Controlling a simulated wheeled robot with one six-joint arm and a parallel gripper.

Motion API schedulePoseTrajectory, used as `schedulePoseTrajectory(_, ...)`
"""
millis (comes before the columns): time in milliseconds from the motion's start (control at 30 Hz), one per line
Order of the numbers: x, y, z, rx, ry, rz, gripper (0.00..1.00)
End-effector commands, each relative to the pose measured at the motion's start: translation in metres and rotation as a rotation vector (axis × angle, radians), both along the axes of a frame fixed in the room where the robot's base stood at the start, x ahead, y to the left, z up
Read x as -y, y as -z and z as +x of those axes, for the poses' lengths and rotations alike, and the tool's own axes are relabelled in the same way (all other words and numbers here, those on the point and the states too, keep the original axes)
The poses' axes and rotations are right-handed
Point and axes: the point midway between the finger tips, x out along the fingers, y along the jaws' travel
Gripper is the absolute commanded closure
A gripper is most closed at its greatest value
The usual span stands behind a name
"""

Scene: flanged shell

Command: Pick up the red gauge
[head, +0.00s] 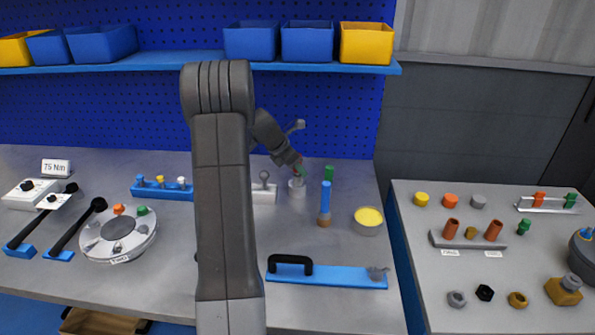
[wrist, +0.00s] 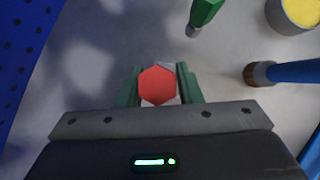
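The red gauge (wrist: 157,86) shows in the wrist view as a red hexagonal head, seen end-on. It lies between the two green fingers of my gripper (wrist: 158,88), with little or no gap on either side. I cannot tell whether the fingers press on it. Only a trace of red shows there by the fingertips. The gauge's lower part is hidden.
A green gauge (head: 329,173) stands close by on the right and also shows in the wrist view (wrist: 206,12). A blue-handled tool (head: 325,198) and a yellow-topped tin (head: 368,218) stand further right. A light block with a knob (head: 264,188) is left of the cup.

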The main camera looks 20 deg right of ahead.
Motion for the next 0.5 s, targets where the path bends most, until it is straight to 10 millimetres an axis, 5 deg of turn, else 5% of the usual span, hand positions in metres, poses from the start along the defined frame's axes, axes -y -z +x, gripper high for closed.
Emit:
schedulePoseTrajectory(167,-0.0003,-0.0001,0.0001,0.0,0.0,0.0,1.0)
schedulePoseTrajectory(500,-0.0003,-0.0086,0.0009,0.004,0.0,0.0,1.0)
